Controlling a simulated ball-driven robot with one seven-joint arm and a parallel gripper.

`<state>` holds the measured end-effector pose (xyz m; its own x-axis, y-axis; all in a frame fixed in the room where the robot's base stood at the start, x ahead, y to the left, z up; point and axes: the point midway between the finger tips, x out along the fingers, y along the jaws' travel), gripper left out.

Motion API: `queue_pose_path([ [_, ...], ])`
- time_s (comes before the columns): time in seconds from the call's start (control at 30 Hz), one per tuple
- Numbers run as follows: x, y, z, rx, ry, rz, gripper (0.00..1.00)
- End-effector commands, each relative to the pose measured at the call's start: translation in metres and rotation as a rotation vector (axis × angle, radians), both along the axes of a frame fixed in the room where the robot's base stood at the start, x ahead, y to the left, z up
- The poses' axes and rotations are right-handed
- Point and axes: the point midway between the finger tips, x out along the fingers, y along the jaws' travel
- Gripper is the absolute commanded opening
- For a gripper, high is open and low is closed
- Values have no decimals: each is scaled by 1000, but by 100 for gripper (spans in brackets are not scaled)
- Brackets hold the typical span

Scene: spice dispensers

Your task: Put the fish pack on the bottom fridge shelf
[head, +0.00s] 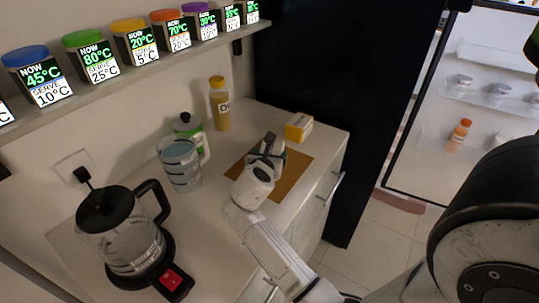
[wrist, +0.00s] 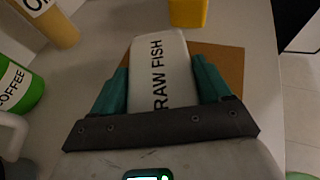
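The fish pack (wrist: 160,60) is white with black "RAW FISH" lettering. It lies between the teal fingers of my gripper (wrist: 160,85) in the wrist view, with both fingers against its sides. In the head view my gripper (head: 268,150) is over the brown board (head: 291,178) on the counter, and only a small white part of the pack (head: 279,148) shows. I cannot tell whether the pack touches the board. The open fridge door (head: 481,125) with its door racks shows at the right. The bottom fridge shelf is not clearly in view.
A yellow box (head: 299,127) sits just beyond the board. An oil bottle (head: 219,104), a green-and-white coffee container (head: 194,138), a glass jug (head: 180,165) and a kettle (head: 125,235) stand to the left. A dark tall panel (head: 335,70) borders the counter. Clear floor (head: 375,240) lies before the fridge.

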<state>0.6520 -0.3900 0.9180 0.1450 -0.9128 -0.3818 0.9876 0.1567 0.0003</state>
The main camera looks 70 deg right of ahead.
Motion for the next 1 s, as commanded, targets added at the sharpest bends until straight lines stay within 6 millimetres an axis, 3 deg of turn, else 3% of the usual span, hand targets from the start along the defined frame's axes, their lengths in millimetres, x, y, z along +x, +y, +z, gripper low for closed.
queue_pose_path([
  [0.23, 0, 0, 0, 0, 0, 0, 100],
  [0.53, 0, 1, 4, 0, 1, 0, 100],
  [0.67, -2, 17, 10, 0, 2, 3, 100],
  [1.0, -12, 79, 36, 0, -1, 4, 100],
])
